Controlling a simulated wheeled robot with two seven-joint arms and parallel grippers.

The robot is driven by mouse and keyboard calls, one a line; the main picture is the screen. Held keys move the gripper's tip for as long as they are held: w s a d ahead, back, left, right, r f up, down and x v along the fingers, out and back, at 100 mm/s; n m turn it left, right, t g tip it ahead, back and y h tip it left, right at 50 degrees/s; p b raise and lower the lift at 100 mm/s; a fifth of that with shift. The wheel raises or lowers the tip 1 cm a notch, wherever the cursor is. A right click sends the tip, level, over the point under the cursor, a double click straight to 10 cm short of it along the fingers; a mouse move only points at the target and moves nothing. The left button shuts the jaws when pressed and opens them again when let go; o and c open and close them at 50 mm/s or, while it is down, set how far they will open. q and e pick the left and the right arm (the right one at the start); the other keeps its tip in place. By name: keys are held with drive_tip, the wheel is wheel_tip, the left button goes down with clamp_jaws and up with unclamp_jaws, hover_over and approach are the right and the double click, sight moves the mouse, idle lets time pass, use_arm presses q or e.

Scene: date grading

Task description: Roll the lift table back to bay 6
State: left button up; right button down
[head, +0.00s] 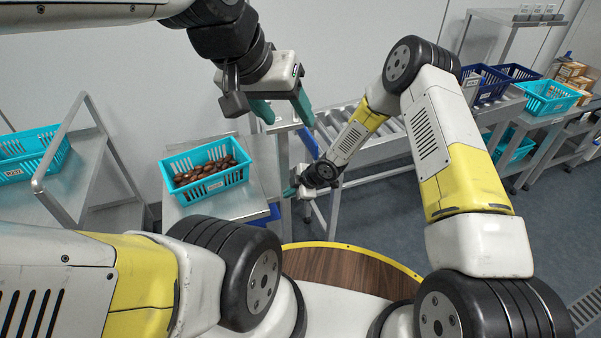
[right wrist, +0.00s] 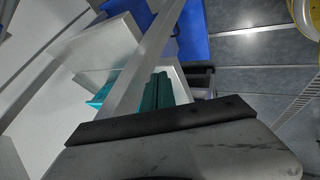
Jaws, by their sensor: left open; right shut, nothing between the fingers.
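A grey wheeled-looking table with a raised tubular handle (head: 62,142) stands at the left of the head view; I take it to be the lift table, but its lower part is hidden behind my left arm. No bay 6 sign is readable. My left gripper (head: 284,108) is open and empty, high above and right of the date crate. My right gripper (head: 288,192) is shut and empty, low beside the right edge of the middle stand. In the right wrist view its teal fingers (right wrist: 157,92) are together, near a grey bar (right wrist: 150,60); contact is unclear.
A teal crate of dates (head: 205,185) sits on the middle stand (head: 232,204). Another teal crate (head: 28,170) is on the left table. A roller conveyor (head: 382,150) runs behind my right arm toward blue crates (head: 484,84). The floor at right (head: 545,215) is clear.

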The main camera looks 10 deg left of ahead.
drive_tip(key=s+d+r+m+t+h, duration=0.1)
drive_tip(key=d+r+m+t+h, duration=0.3)
drive_tip(key=d+r, duration=1.1)
drive_tip(key=s+d+r+m+g+h, duration=0.1)
drive_tip(key=d+r+m, duration=0.5)
drive_tip(key=d+r, duration=0.8)
drive_tip(key=s+d+r+m+t+h, duration=0.1)
drive_tip(key=s+d+r+m, duration=0.6)
drive_tip(key=s+r, duration=0.45)
drive_tip(key=s+r+m, duration=0.2)
drive_tip(key=s+m, duration=0.1)
drive_tip(key=s, duration=0.3)
drive_tip(key=s+d+r+m+y, duration=0.1)
drive_tip(key=s+r+m, duration=0.1)
drive_tip(key=s, duration=0.4)
drive_tip(key=shift+r+m, duration=0.3)
drive_tip(key=shift+m, duration=0.2)
